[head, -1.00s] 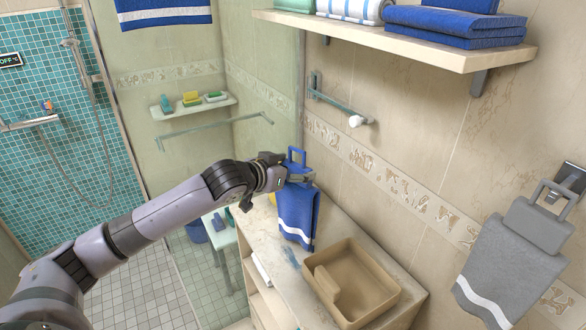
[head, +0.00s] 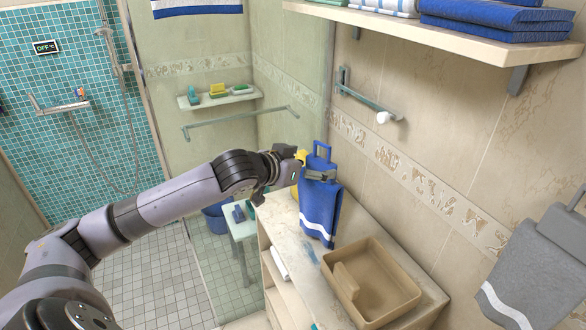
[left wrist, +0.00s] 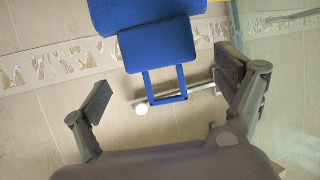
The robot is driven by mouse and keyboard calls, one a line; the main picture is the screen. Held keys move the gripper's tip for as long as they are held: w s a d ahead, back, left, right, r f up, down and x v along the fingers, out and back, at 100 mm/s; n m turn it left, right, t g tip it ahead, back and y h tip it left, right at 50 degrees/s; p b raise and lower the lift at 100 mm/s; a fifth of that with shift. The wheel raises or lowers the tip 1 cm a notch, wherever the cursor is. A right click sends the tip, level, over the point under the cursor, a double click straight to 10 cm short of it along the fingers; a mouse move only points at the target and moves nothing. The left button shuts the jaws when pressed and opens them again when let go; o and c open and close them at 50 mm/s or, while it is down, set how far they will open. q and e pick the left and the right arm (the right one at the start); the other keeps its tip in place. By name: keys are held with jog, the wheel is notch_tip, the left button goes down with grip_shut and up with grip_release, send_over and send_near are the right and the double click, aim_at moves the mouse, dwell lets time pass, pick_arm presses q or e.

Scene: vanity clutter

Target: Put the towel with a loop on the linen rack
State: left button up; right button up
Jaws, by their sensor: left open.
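The blue towel (head: 321,207) with a white stripe and a stiff blue loop (head: 321,153) is upright above the counter near the wall. What bears it is not clear. My left gripper (head: 312,175) is open beside its upper part, one finger overlapping it in the head view. In the left wrist view the towel (left wrist: 157,48) and its loop (left wrist: 166,85) show between the spread fingers (left wrist: 168,95). A wall bar (head: 365,102) with a pale round end is above and right of the towel; in the wrist view the loop overlaps this bar, apparently apart in depth. My right gripper is out of view.
A grey towel (head: 535,268) with a white stripe hangs at the right wall. A tan basin (head: 398,290) sits on the counter (head: 285,222). Folded towels (head: 490,22) lie on the upper shelf (head: 440,42). A glass panel and another bar (head: 240,119) are behind my arm.

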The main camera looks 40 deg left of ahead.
pick_arm(q)
jog(key=b+v, duration=0.3)
jog(key=v, duration=0.5)
jog(key=shift+s+b, duration=0.35)
